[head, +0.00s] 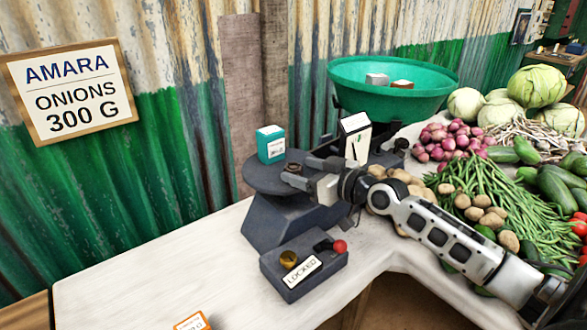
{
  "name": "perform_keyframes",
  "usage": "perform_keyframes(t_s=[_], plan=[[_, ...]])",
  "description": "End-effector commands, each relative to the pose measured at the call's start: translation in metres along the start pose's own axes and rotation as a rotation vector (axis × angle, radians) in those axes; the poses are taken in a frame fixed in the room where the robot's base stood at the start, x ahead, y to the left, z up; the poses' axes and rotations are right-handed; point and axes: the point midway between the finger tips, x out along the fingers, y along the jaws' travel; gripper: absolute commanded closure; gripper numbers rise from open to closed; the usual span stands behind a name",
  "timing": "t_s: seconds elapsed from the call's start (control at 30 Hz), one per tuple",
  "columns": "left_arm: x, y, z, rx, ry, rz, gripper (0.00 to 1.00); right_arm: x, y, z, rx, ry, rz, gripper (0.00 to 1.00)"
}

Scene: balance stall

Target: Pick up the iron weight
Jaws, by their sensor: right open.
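My right gripper (297,170) reaches in from the right over the dark round plate (262,181) of the balance. Its two dark fingers are apart. A small dark grey piece (293,167), which looks like the iron weight, shows at the fingertips on the plate; it is partly hidden, and I cannot tell whether the fingers touch it. A teal and white box (271,145) stands on the same plate, behind the fingertips. The green pan (345,98) on the other side holds a grey block (377,79) and a brown block (402,84). My left gripper is not in view.
A dark box with a "LOCKED" label (303,271), a brass knob and a red-knobbed lever stands in front of the balance. Onions (450,140), potatoes, beans and cabbages crowd the right. The white counter (150,270) is mostly clear at left.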

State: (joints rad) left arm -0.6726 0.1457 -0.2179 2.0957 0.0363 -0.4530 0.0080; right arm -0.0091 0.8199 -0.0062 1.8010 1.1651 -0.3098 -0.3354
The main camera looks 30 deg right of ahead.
Motion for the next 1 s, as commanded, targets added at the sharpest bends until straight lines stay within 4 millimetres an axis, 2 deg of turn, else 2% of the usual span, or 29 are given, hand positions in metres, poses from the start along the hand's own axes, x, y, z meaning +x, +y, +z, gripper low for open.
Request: perform_keyframes(t_s=[0.1,0.2,0.5,0.7,0.73,0.77,1.0], plan=[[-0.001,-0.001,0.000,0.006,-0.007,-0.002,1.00,0.019,0.000,-0.001,0.004,0.003,0.001,0.38],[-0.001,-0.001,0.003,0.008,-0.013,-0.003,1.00,0.029,0.000,-0.001,0.003,0.002,0.001,0.38],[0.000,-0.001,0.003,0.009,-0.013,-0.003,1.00,0.033,-0.001,0.001,0.001,0.000,-0.001,0.38],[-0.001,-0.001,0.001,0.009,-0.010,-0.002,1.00,0.033,-0.001,0.001,0.001,0.000,0.000,0.91],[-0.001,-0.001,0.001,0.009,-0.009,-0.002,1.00,0.032,-0.001,0.001,0.001,0.000,0.000,0.92],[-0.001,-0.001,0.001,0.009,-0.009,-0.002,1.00,0.032,0.000,0.000,0.000,0.003,0.000,0.96],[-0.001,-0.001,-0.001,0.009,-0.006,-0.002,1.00,0.032,0.000,-0.002,0.000,0.003,0.000,0.96]])
